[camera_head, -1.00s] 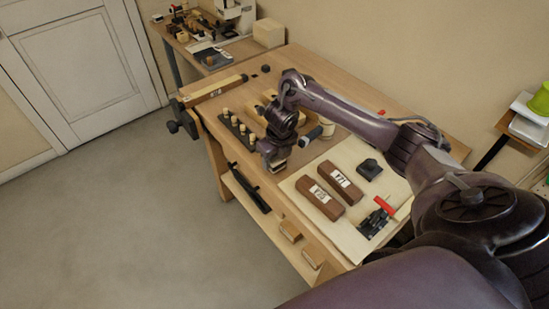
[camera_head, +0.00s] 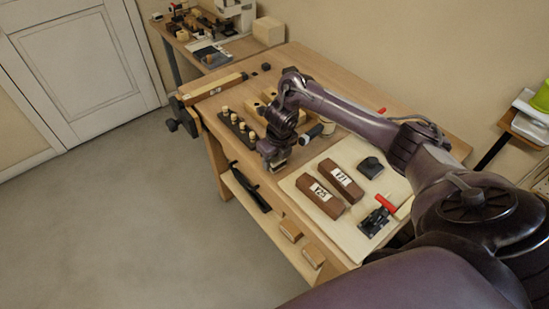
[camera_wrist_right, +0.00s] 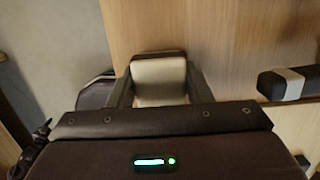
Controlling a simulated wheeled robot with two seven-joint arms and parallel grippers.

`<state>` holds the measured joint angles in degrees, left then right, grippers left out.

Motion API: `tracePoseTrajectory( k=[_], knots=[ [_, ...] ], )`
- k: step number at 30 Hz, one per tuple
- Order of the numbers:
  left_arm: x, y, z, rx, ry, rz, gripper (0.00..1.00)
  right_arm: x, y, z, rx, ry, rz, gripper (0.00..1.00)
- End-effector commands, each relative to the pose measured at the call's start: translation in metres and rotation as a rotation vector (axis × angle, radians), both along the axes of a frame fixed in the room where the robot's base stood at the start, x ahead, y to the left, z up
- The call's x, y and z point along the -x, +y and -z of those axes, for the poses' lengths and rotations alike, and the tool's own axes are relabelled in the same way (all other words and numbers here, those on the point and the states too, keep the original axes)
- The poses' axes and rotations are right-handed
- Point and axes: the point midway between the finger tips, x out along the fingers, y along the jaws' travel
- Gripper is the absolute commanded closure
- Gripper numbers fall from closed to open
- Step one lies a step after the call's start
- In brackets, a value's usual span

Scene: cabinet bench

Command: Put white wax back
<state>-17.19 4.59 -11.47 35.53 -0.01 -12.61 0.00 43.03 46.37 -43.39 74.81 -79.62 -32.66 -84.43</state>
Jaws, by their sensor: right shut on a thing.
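My right gripper (camera_head: 276,166) is low at the near left edge of the bench, left of the cream board. In the right wrist view its two fingers (camera_wrist_right: 160,88) are shut on a cream-white block with a dark end (camera_wrist_right: 159,78), which looks like the white wax. The block sits between the fingers over the wooden bench top; I cannot tell whether it touches the wood. In the head view the gripper mostly hides the block. My left gripper is not in view.
The cream board (camera_head: 296,187) holds two brown labelled blocks (camera_head: 320,198) (camera_head: 341,179), a dark block (camera_head: 370,167) and a red-handled clamp (camera_head: 376,219). A dark rack with pegs (camera_head: 238,129) stands beyond the gripper. A dark-handled tool (camera_wrist_right: 283,84) lies right of the gripper.

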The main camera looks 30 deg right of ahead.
Motion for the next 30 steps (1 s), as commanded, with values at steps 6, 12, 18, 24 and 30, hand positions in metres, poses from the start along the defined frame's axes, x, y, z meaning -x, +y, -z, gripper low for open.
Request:
tracePoseTrajectory(
  k=[6, 12, 18, 24, 30],
  knots=[
    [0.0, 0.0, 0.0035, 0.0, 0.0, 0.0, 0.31, -0.0003, 0.0, 0.0031, 0.0, -0.001, 0.0, 0.76],
    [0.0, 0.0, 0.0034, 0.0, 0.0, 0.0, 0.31, 0.0, 0.0001, 0.0033, 0.0, 0.0, 0.0, 0.29],
    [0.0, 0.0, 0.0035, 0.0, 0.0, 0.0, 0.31, 0.0003, 0.0002, 0.0037, 0.0, 0.001, 0.0, 0.28],
    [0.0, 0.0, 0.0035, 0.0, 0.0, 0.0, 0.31, 0.0002, 0.0002, 0.0037, 0.0, 0.0, 0.0, 0.22],
    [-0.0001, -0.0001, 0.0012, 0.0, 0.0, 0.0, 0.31, 0.0003, 0.0001, 0.0009, 0.0, 0.0, 0.0, 0.22]
  ],
)
